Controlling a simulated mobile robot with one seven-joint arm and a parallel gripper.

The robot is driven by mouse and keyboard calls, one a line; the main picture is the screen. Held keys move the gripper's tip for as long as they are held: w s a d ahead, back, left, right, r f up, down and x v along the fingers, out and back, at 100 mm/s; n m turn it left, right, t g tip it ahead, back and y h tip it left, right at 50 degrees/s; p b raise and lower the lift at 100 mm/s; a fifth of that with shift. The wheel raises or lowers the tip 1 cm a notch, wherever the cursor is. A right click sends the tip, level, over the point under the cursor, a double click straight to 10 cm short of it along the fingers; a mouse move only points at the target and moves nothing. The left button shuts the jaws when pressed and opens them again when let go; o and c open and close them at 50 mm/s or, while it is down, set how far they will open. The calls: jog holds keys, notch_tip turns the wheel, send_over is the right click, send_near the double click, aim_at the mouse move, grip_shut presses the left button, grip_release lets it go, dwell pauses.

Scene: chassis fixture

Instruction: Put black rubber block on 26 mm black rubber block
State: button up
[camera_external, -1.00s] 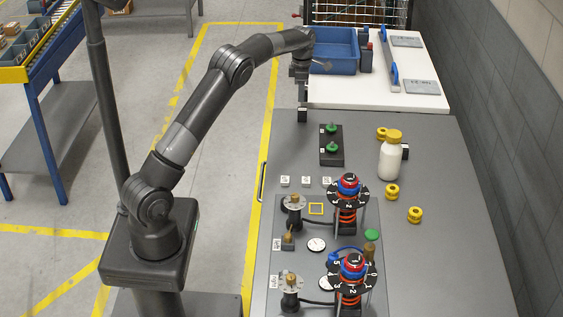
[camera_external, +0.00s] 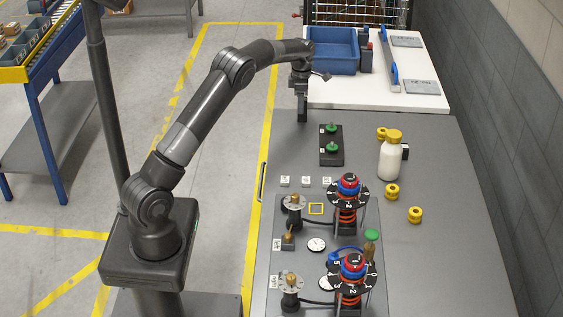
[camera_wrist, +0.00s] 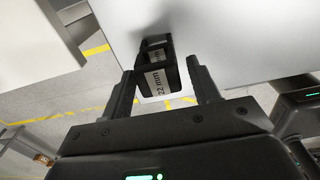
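A black rubber block (camera_wrist: 155,70) with a white label, which seems to read 22 or 32 mm, stands between my fingers in the wrist view. My gripper (camera_wrist: 160,66) is around it, with a narrow gap at the right finger; the fingers look open. In the external view my gripper (camera_external: 302,112) points down at the table's far left corner and mostly hides the block. A small black block with a white face (camera_external: 405,152) sits right of the white bottle; I cannot read its label or tell if it is the 26 mm one.
A white bottle with yellow cap (camera_external: 390,160) and several yellow knobs (camera_external: 392,191) stand on the grey table (camera_external: 450,230). A black plate with green knobs (camera_external: 331,158) lies near my gripper. A blue bin (camera_external: 335,65) is behind. Dials with red and blue tops (camera_external: 348,185) fill the front.

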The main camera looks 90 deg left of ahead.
jog(key=shift+o, duration=0.3)
notch_tip(320, 180, up, 12)
jog(key=shift+r, duration=0.15)
dwell(0.4)
